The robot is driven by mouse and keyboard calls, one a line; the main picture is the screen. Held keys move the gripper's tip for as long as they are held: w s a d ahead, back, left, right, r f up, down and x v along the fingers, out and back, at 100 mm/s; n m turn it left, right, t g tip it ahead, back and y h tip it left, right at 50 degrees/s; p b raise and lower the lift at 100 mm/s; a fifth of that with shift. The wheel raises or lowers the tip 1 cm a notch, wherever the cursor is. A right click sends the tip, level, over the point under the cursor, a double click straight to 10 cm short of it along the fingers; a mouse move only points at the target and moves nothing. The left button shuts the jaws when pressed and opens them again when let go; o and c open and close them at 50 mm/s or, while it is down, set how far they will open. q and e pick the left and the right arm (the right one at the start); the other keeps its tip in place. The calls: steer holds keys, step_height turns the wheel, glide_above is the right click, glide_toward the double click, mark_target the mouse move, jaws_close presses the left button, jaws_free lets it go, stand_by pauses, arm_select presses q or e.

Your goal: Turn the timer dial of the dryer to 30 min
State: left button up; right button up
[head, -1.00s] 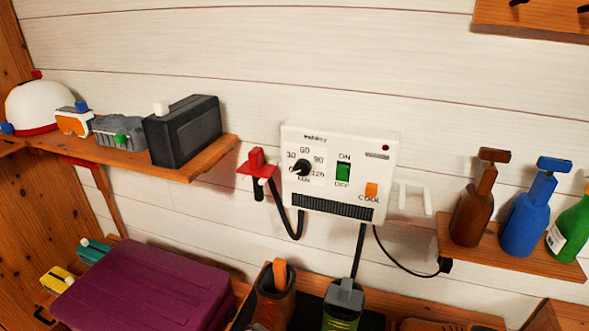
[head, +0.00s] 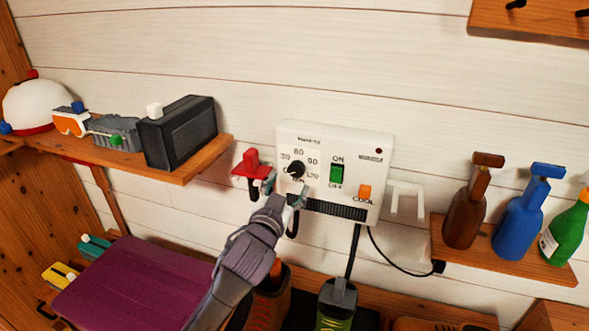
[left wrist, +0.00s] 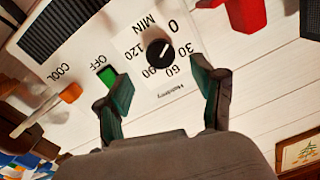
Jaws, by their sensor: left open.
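The white dryer box (head: 320,143) is fixed to the plank wall; it also shows upside down in the left wrist view (left wrist: 90,40). Its black timer dial (head: 297,170) sits among the minute numbers. In the left wrist view the dial (left wrist: 160,55) has a white mark that seems to point toward the 0-to-30 side; its exact setting is hard to tell. My left gripper (head: 285,188) is open and empty, just below and left of the dial, its fingers apart from it. In the left wrist view its fingertips (left wrist: 161,83) frame the dial's lower side. My right gripper is not visible.
A green ON/OFF switch (head: 337,174) and orange COOL switch (head: 364,192) are right of the dial. A red holder (head: 250,163) is close left of the gripper. A black box (head: 178,133) stands on the left shelf; bottles (head: 518,222) stand at right.

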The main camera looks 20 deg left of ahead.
mark_target(296, 172)
arm_select(q)
steer(key=w, duration=0.4)
steer(key=shift+w+r+p, duration=0.1)
steer(key=shift+w+p, duration=0.2)
steer(key=shift+p, duration=0.1)
steer(key=shift+w, duration=0.7)
steer(key=shift+c, duration=0.2)
steer(key=c, duration=1.1)
